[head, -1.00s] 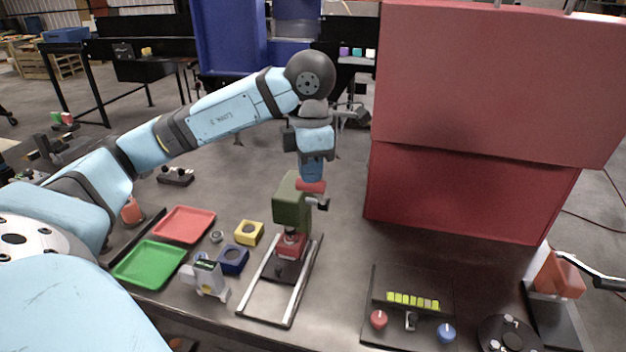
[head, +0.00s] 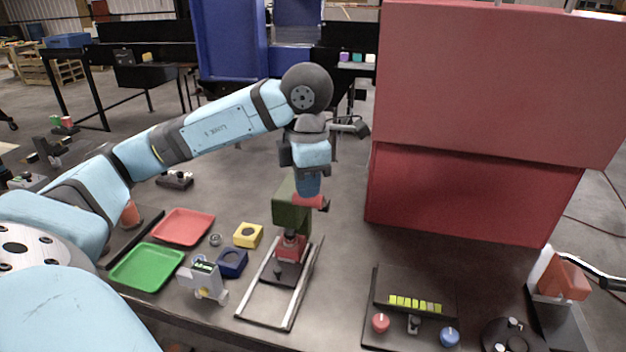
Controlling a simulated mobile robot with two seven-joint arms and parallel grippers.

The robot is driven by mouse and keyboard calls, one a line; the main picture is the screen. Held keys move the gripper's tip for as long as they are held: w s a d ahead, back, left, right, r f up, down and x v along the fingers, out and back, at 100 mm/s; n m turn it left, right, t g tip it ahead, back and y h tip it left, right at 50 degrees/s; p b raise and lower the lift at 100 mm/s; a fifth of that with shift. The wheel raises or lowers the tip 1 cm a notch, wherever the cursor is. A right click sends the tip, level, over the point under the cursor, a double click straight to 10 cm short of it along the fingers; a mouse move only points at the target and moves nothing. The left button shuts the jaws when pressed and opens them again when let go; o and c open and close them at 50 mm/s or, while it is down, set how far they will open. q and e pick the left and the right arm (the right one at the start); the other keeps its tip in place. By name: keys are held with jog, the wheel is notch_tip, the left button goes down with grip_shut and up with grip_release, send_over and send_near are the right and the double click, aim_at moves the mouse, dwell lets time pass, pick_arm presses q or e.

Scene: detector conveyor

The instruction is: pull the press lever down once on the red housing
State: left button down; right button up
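The press has a dark green head (head: 290,214) above a fixture with two silver rails (head: 258,279). The small red housing (head: 291,247) sits beneath this head, between the rails. My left gripper (head: 309,197) points down from above, at the right side of the press head. A red part (head: 311,203) shows right at the gripper's tips; I cannot tell whether it is the lever's grip or part of the gripper. The lever is mostly hidden there, and the fingers are too small to read. My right gripper is not in view.
A green tray (head: 147,268), a red tray (head: 183,226), a yellow block (head: 248,235), a blue block (head: 232,262) and a grey device (head: 203,279) lie left of the press. A knobbed panel (head: 412,322) lies to its right. A large red box (head: 470,190) stands behind on the right.

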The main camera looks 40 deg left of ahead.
pick_arm(q)
jog(key=shift+s+d+f, duration=0.2)
jog(key=shift+s+f, duration=0.1)
jog(key=shift+f, duration=0.2)
jog(key=shift+f+b, duration=0.1)
jog(key=shift+b, duration=0.25)
jog(key=shift+s+d+f+b, duration=0.25)
jog(key=shift+s+f+b, duration=0.25)
jog(key=shift+f+b, duration=0.3)
jog(key=shift+f, duration=0.1)
jog(key=shift+s+d+f+b, duration=0.1)
jog(key=shift+s+f+b, duration=0.1)
jog(key=shift+f+b, duration=0.25)
jog(key=shift+s+d+f+b, duration=0.1)
jog(key=shift+s+f+b, duration=0.1)
jog(key=shift+f+b, duration=0.2)
jog(key=shift+f, duration=0.15)
jog(key=shift+s+d+f+b, duration=0.1)
jog(key=shift+s+f+b, duration=0.05)
jog(key=shift+f+b, duration=0.35)
jog(key=shift+s+d+f+b, duration=0.1)
jog(key=shift+f+b, duration=0.3)
jog(key=shift+b, duration=0.05)
